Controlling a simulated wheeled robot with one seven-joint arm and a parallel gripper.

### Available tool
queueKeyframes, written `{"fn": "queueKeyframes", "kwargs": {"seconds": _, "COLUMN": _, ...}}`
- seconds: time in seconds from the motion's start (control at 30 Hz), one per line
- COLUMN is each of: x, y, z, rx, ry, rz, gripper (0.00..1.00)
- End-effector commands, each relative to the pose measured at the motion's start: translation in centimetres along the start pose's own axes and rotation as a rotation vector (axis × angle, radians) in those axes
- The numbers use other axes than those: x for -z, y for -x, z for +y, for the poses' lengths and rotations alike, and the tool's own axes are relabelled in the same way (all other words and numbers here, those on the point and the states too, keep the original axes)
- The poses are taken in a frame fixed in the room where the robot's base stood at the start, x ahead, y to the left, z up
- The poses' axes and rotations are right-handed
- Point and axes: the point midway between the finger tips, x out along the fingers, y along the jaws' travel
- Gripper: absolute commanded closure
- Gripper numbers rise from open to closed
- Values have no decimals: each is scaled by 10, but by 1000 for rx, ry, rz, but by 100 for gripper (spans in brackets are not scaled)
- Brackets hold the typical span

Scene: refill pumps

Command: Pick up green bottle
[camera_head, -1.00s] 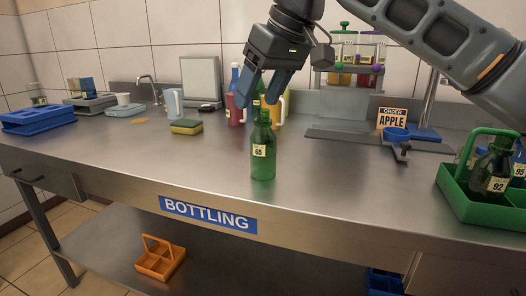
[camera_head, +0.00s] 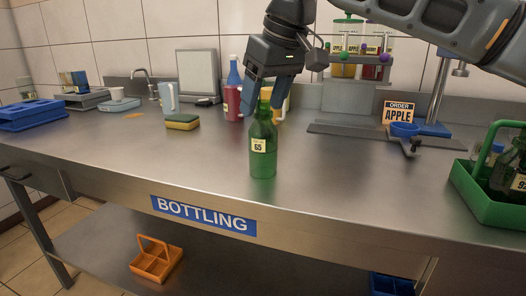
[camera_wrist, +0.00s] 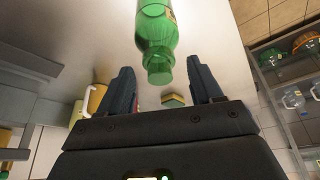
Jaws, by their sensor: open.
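The green bottle (camera_head: 263,145) stands upright on the steel counter, near its front edge, with a label reading 65. My gripper (camera_head: 266,103) points down at the bottle's top, and its two dark blue fingers show on either side of the neck in the head view. The fingers are apart and hold nothing. Whether they touch the bottle cannot be told.
Behind the bottle stand a red bottle (camera_head: 232,100) and a yellow mug (camera_head: 284,100). A sponge (camera_head: 182,122) lies to the left. A green crate (camera_head: 490,205) with dark bottles is at the right. The counter around the green bottle is clear.

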Motion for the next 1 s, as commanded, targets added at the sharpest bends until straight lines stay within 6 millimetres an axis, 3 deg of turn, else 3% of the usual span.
{"fn": "queueKeyframes", "kwargs": {"seconds": 0.1, "x": 0, "y": -10, "z": 0, "rx": 0, "ry": 1, "rz": 0, "gripper": 35}}
{"fn": "queueKeyframes", "kwargs": {"seconds": 0.37, "x": 0, "y": -11, "z": 0, "rx": 0, "ry": 1, "rz": 1, "gripper": 36}}
{"fn": "queueKeyframes", "kwargs": {"seconds": 1.0, "x": 0, "y": -11, "z": 0, "rx": 1, "ry": 1, "rz": 0, "gripper": 97}}
